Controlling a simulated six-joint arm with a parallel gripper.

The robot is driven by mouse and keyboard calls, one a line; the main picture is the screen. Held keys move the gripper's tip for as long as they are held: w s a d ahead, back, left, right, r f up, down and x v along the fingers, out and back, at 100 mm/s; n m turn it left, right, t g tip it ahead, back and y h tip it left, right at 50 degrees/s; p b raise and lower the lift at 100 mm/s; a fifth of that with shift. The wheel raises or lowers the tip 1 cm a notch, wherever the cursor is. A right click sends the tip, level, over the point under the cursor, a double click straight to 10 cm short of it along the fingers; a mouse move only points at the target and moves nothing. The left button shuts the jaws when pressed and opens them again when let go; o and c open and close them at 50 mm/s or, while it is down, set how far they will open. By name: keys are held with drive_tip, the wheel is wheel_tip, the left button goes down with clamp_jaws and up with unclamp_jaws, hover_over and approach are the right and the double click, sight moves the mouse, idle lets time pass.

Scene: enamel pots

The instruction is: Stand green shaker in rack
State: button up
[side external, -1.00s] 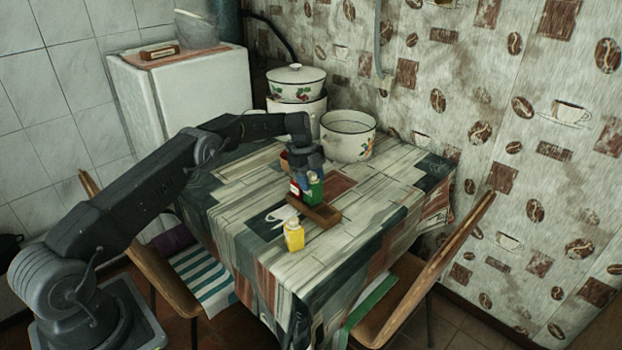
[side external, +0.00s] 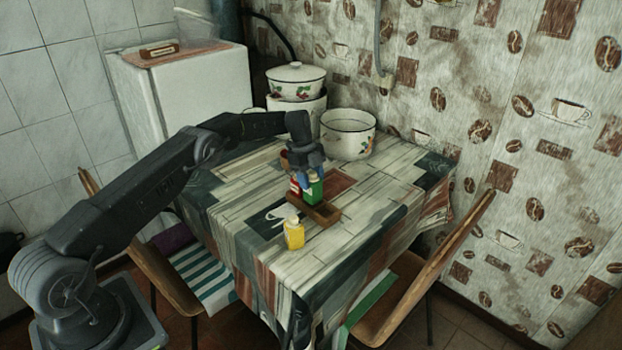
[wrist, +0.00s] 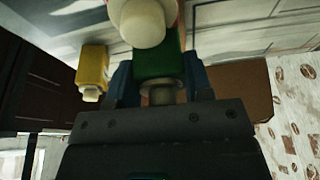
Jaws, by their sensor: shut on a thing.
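The green shaker (side external: 315,190) is upright between the fingers of my gripper (side external: 308,178), which is shut on it. It is at the brown wooden rack (side external: 324,214); I cannot tell whether its base touches the rack floor. The red shaker (side external: 295,187) is close beside it on the left, partly hidden by my gripper. In the wrist view the green shaker (wrist: 158,66) with its grey cap is between the blue fingers (wrist: 160,88), and a white cap (wrist: 143,27) shows beyond it. The near right end of the rack is bare.
A yellow shaker (side external: 294,236) stands on the patterned tablecloth in front of the rack; it also shows in the wrist view (wrist: 91,66). A white enamel pot (side external: 348,144) and a stack of lidded pots (side external: 296,82) stand behind. The tablecloth right of the rack is clear.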

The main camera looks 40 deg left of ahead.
drive_tip(key=shift+f, duration=1.55)
drive_tip(key=o, duration=0.9)
drive_tip(key=shift+r, duration=0.1)
